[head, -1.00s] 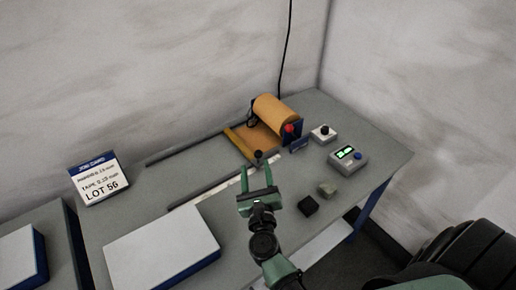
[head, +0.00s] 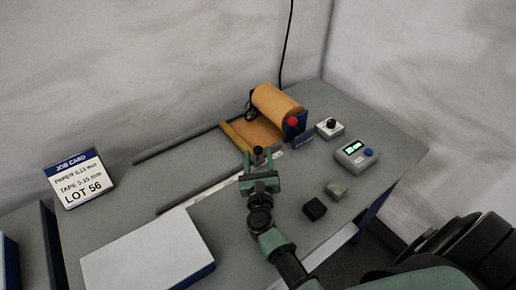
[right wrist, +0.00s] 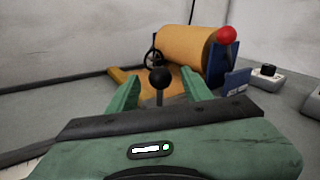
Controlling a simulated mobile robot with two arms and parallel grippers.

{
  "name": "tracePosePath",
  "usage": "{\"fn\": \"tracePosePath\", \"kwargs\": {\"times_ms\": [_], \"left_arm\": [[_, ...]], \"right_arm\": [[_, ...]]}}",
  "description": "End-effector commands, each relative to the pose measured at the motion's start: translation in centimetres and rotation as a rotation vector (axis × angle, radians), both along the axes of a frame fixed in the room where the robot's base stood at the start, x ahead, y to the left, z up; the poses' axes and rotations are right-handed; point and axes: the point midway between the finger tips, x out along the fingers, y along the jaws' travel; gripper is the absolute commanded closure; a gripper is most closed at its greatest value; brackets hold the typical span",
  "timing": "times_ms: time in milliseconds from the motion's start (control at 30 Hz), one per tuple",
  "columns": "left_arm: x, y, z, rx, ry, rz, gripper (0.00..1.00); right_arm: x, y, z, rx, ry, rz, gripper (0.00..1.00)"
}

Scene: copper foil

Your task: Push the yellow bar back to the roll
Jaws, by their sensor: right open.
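The yellow bar (head: 234,138) lies across the free end of the copper-coloured sheet, a little apart from the roll (head: 274,104). Its left end also shows in the right wrist view (right wrist: 127,84). A black ball knob (right wrist: 160,78) on a grey stem stands at the bar's near end. My right gripper (head: 260,161) is open at the knob, which appears between its two green fingers in the right wrist view (right wrist: 158,92). I cannot tell whether the fingers touch the stem. My left gripper is not in view.
A red knob (head: 292,122) sits on the roll's blue end stand. A white box with a black knob (head: 329,128), a display unit (head: 356,154) and two small blocks (head: 315,209) lie to the right. A white slab (head: 146,255) is at front left, beside a job card (head: 80,180).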

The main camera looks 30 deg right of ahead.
Motion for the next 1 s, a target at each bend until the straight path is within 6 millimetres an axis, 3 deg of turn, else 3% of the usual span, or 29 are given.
{"fn": "tracePosePath", "kwargs": {"times_ms": [200, 500, 533, 700, 1000], "left_arm": [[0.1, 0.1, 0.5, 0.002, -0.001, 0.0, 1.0], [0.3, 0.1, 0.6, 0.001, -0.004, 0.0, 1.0], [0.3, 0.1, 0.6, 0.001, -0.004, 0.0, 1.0], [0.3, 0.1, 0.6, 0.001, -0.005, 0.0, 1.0], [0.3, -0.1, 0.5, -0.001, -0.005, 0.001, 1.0]], "right_arm": [[2.2, -1.1, 0.1, 0.0, 0.0, 0.0, 0.5], [2.5, -1.2, 0.0, 0.001, -0.001, -0.001, 0.5], [2.5, -1.2, 0.0, 0.001, -0.001, -0.001, 0.53], [2.4, -1.2, 0.0, 0.001, 0.0, 0.0, 1.0], [2.4, -1.2, 0.0, 0.0, 0.001, 0.0, 1.0]]}}
